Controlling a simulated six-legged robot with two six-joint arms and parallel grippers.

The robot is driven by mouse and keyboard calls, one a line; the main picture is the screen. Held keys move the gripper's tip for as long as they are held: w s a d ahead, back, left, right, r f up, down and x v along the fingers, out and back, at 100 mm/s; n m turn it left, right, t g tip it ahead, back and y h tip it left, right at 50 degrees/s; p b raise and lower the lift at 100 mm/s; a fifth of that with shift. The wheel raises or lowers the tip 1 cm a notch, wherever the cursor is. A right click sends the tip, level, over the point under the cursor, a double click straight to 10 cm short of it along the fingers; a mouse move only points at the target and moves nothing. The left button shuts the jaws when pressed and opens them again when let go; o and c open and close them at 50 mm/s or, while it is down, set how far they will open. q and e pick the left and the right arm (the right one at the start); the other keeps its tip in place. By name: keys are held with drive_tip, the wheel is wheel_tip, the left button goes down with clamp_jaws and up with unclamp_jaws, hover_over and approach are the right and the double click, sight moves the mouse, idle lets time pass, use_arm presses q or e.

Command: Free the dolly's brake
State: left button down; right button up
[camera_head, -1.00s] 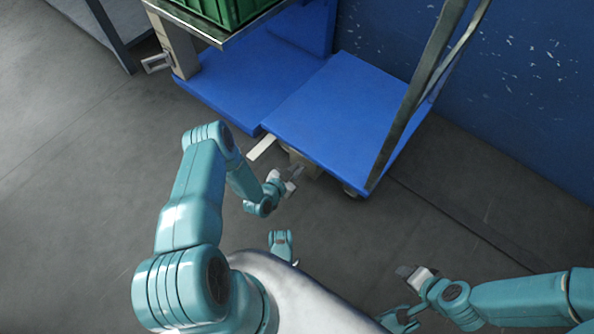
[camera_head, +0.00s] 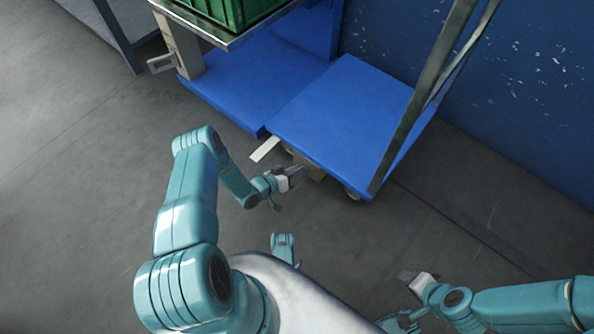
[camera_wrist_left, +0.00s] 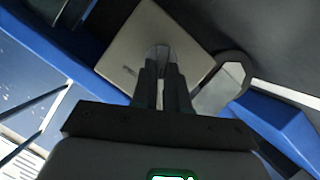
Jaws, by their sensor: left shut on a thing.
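The blue dolly (camera_head: 345,115) stands on the floor with its near edge toward me. A beige brake housing (camera_head: 312,172) shows under that edge, and it fills the upper middle of the left wrist view (camera_wrist_left: 190,30). My left gripper (camera_head: 294,172) is at this housing. In the left wrist view its fingers (camera_wrist_left: 161,62) are close together on a small dark part that looks like the brake lever; the fingers mostly hide it. A pale flat strip (camera_head: 265,148) sticks out beside the housing. My right gripper (camera_head: 405,276) is away from the dolly, and its jaw gap is unclear.
A second blue base (camera_head: 240,85) adjoins the dolly at the left, under a shelf with a green crate (camera_head: 225,10). Metal posts (camera_head: 415,110) rise from the dolly's right side. A blue wall (camera_head: 500,110) stands behind. The near floor is clear.

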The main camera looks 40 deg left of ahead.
use_arm(q)
drive_tip(key=shift+w+a+r, duration=0.15)
idle(0.3)
drive_tip(key=c, duration=1.1)
unclamp_jaws()
drive_tip(key=shift+c, duration=0.2)
